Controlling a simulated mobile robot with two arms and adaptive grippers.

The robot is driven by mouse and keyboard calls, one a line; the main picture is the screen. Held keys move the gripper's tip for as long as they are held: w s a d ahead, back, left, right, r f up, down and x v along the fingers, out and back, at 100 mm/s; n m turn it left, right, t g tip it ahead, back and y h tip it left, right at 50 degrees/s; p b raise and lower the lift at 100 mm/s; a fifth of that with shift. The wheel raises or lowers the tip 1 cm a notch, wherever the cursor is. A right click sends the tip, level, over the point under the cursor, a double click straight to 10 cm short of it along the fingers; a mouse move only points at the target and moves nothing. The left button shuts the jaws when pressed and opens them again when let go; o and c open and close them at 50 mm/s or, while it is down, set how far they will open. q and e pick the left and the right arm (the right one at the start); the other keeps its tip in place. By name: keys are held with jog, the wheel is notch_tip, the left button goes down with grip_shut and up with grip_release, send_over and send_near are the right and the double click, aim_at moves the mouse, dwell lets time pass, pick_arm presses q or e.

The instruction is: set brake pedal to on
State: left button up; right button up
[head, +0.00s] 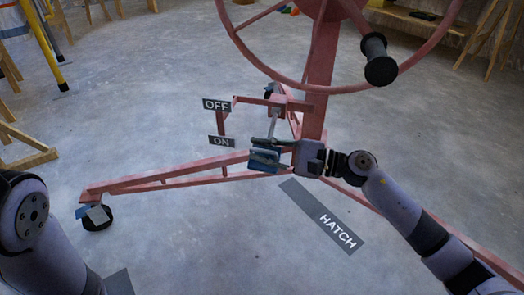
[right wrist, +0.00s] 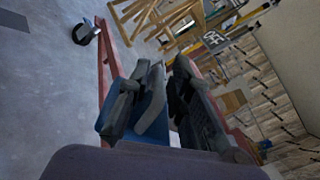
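The brake pedal (head: 264,157) is a blue plate at the foot of a silver rod, low on the red panel lift (head: 318,75). It sits near the height of the ON label (head: 221,141), below the OFF label (head: 216,105). My right gripper (head: 262,157) is at the pedal and partly covers it. In the right wrist view the blue plate (right wrist: 118,112) lies against or behind one finger of my right gripper (right wrist: 170,68). A narrow gap shows between the fingers; contact is hard to tell. My left gripper is not seen, only its arm at the left.
The lift's handwheel (head: 378,62) hangs above my right forearm. A red leg with a caster (head: 97,217) reaches left. A HATCH label (head: 323,216) lies on the floor below the gripper. Wooden stands (head: 22,148) are at the left; open floor lies between.

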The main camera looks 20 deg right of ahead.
jog(key=shift+o, duration=0.8)
jog(key=shift+a, duration=0.1)
jog(key=shift+s+f, duration=0.1)
jog(key=shift+s+d, duration=0.25)
jog(key=shift+d, duration=0.1)
jog(key=v, duration=1.1)
jog(key=shift+d, duration=0.1)
